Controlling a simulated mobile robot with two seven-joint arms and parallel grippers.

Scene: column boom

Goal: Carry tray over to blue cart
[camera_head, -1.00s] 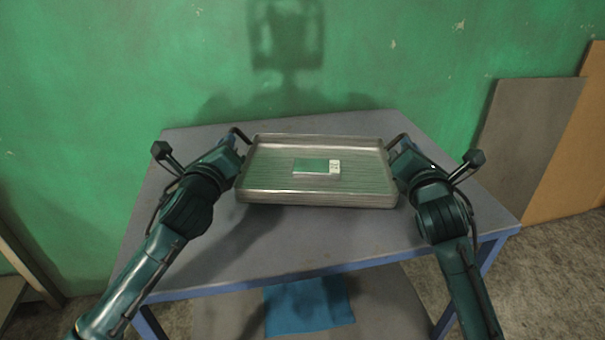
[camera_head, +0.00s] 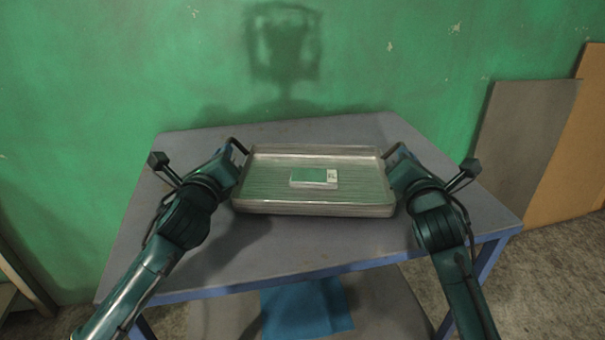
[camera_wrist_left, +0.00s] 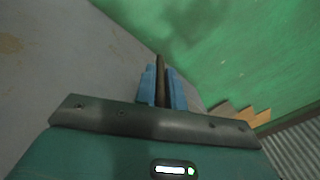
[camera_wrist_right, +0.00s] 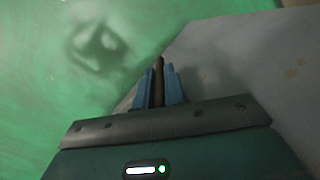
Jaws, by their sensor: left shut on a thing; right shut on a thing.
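The metal tray (camera_head: 270,207) is in the middle of the head view, over the grey table. A small green and white box (camera_head: 313,178) lies inside it. My left gripper (camera_head: 236,154) is shut on the tray's dark left handle; the blue fingers close around the bar in the left wrist view (camera_wrist_left: 161,88). My right gripper (camera_head: 393,156) is shut on the right handle, which also shows between the blue fingers in the right wrist view (camera_wrist_right: 158,88). The tray looks about level. I cannot tell whether it touches the table. No blue cart is clearly in view.
The grey table (camera_head: 290,262) has blue edges and legs, with bare top around the tray. A blue cloth-like item (camera_head: 305,308) lies on its lower shelf. A green wall (camera_head: 400,60) stands close behind. Grey and brown boards (camera_head: 525,135) lean at right.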

